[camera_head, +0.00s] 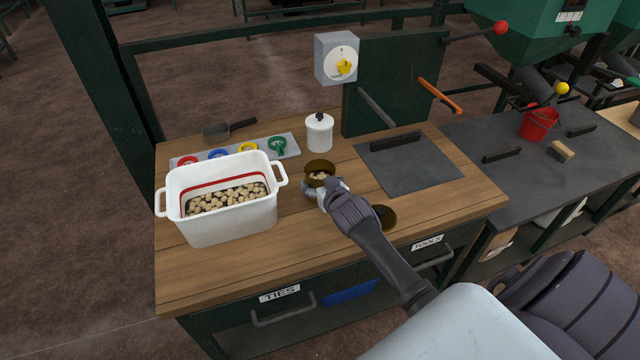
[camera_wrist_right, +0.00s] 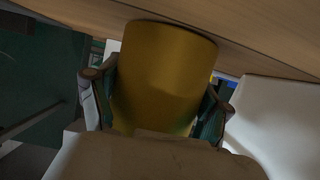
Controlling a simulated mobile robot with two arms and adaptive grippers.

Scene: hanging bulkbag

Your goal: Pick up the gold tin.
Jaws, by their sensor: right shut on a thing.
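The gold tin (camera_head: 319,166) stands on the wooden bench, open at the top, with pale pellets inside. My right gripper (camera_head: 318,186) reaches it from the front right and is shut around its side. In the right wrist view the tin (camera_wrist_right: 165,75) fills the space between my two fingers (camera_wrist_right: 160,105), one on each side. The tin's base looks to be at or very near the bench top; I cannot tell if there is a gap. A dark gold round lid (camera_head: 383,215) lies on the bench right of my wrist. My left gripper is not in view.
A white tub (camera_head: 225,228) of pellets stands to the left. A lidded white jar (camera_head: 319,133) stands behind the tin. Behind the tub are a tray of coloured ties (camera_head: 291,146) and a scoop (camera_head: 217,131). A dark mat (camera_head: 410,172) lies to the right.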

